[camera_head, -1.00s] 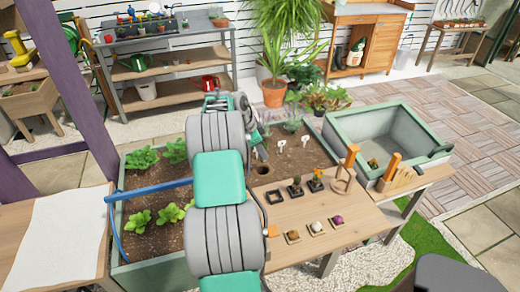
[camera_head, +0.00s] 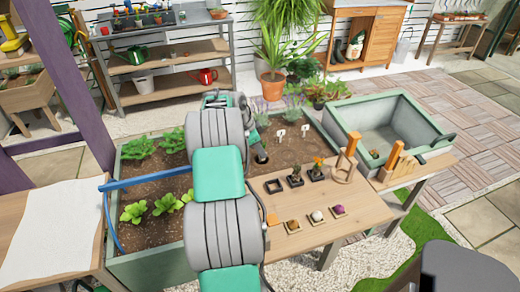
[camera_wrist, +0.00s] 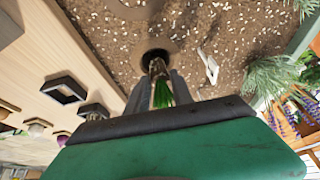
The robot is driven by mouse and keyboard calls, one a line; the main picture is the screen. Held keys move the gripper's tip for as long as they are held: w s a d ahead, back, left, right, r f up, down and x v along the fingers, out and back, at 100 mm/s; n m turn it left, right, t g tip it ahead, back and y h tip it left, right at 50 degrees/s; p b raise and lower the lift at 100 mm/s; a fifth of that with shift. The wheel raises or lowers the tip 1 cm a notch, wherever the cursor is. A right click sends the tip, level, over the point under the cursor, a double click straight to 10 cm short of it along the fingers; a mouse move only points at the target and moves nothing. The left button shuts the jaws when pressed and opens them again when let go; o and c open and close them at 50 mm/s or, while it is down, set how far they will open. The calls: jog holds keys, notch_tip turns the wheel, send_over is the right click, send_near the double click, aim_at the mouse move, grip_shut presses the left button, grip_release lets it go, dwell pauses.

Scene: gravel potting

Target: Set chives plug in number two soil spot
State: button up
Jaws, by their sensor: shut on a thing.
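My gripper (camera_wrist: 160,92) is shut on the chives plug (camera_wrist: 162,94), whose green leaves and dark root end show between the fingers in the wrist view. The root end is at a round dark hole (camera_wrist: 156,54) in the soil; I cannot tell how far inside it is. In the head view the hole (camera_head: 261,158) lies just below my gripper (camera_head: 258,145), near the wooden table. Two white tags, one at the left (camera_head: 280,134) and one at the right (camera_head: 305,130), stand in the soil; their numbers are too small to read.
The wooden table (camera_head: 345,222) bears an empty square holder (camera_head: 273,187), two potted plugs and several small trays. Leafy plants (camera_head: 138,149) grow in the bed's left part. Lavender (camera_wrist: 268,80) stands near the bed's edge. A green-rimmed basin (camera_head: 390,120) is at right.

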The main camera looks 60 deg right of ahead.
jog(key=shift+f+b, duration=0.95)
jog(key=shift+f, duration=0.25)
jog(key=o, duration=1.4)
jog(key=shift+r, duration=0.1)
jog(key=shift+r+p, duration=2.85)
jog(key=shift+r, duration=1.6)
